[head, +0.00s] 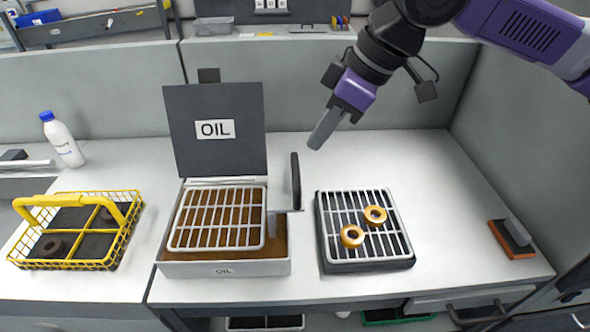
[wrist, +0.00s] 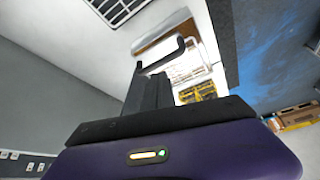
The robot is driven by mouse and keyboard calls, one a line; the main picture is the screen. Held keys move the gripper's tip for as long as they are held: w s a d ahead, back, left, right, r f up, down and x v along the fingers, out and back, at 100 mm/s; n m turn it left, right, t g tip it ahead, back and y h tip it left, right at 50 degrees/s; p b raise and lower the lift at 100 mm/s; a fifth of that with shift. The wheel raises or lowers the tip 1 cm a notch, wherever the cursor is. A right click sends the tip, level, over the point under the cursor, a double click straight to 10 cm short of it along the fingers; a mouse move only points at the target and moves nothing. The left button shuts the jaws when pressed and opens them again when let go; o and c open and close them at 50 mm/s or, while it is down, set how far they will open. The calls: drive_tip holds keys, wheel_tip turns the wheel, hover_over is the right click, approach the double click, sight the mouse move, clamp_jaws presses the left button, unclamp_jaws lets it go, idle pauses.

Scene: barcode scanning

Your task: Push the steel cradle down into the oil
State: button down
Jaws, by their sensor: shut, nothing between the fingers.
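The steel cradle (head: 218,236) is an empty-looking wire grid over the open oil box (head: 225,269), at about the height of its rim. Brown oil shows through the bars. The cradle's upright black handle (head: 296,181) stands at the box's right side, joined by a metal bracket. The box's grey lid (head: 215,150), marked OIL, stands open behind. My gripper (head: 322,130) is shut and empty, in the air above and right of the handle, apart from it. In the wrist view my shut fingers (wrist: 148,92) point toward a dark bracket-shaped handle (wrist: 163,57) by the box.
A dark tray with a wire rack (head: 340,240) on the right holds two copper-coloured rings (head: 375,215). A yellow wire basket (head: 68,264) with dark rings stands at left. A white bottle (head: 63,142) is behind it. An orange-based block (head: 512,240) lies at far right.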

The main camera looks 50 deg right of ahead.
sight(296, 168)
drive_tip(key=b+x, duration=0.5)
drive_tip(key=shift+w+f, duration=0.1)
drive_tip(key=shift+f, duration=0.3)
drive_tip(key=shift+w+a+f+b, duration=0.25)
drive_tip(key=shift+f+b, duration=0.2)
drive_tip(key=shift+b, duration=0.15)
wheel_tip(296, 168, down, 6)
drive_tip(key=b, duration=0.3)
drive_tip(key=shift+r, duration=0.25)
drive_tip(key=shift+s+d+r, duration=0.1)
drive_tip(key=shift+r, duration=0.25)
drive_tip(key=s+p, duration=0.1)
drive_tip(key=s+d+p, duration=0.1)
drive_tip(key=shift+s+r, duration=0.25)
drive_tip(key=shift+r, duration=0.15)
